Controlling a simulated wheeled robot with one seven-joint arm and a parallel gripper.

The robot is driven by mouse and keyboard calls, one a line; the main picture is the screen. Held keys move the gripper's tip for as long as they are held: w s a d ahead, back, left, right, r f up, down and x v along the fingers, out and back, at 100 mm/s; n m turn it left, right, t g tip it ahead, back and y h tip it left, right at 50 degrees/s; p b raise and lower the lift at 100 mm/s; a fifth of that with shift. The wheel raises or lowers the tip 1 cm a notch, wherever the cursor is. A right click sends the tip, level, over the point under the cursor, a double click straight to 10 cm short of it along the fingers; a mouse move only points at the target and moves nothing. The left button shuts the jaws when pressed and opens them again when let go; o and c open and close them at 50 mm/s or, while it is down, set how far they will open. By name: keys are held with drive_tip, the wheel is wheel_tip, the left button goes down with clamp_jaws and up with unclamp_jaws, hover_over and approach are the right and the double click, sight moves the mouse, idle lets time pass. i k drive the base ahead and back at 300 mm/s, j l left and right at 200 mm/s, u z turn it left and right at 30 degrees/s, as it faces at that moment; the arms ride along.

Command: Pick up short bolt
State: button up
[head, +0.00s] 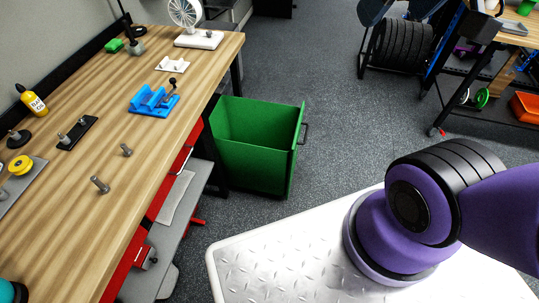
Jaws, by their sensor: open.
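Two loose grey bolts stand or lie on the wooden workbench (75,225) in the head view. The shorter-looking bolt (126,150) is near the bench's right edge. A longer-looking bolt (100,184) is a little nearer and to its left. Both have clear wood around them. My gripper is not in view; only a purple and black part of my arm shows at the right, over my own base, well apart from the bolts.
A black plate (77,133) with pegs, a yellow bottle (33,101), a blue fixture (153,101), a white plate (172,64) and a fan (186,14) are on the bench. A green open bin (252,164) stands on the floor beside it.

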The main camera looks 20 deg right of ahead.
sight(127, 152)
drive_tip(key=u, duration=0.55)
drive_tip(key=i+j+u, duration=0.15)
drive_tip(key=u, duration=0.2)
drive_tip(key=i+j+u, duration=0.15)
drive_tip(key=j+u, duration=0.2)
drive_tip(key=i+j+u, duration=0.15)
drive_tip(key=u, duration=0.2)
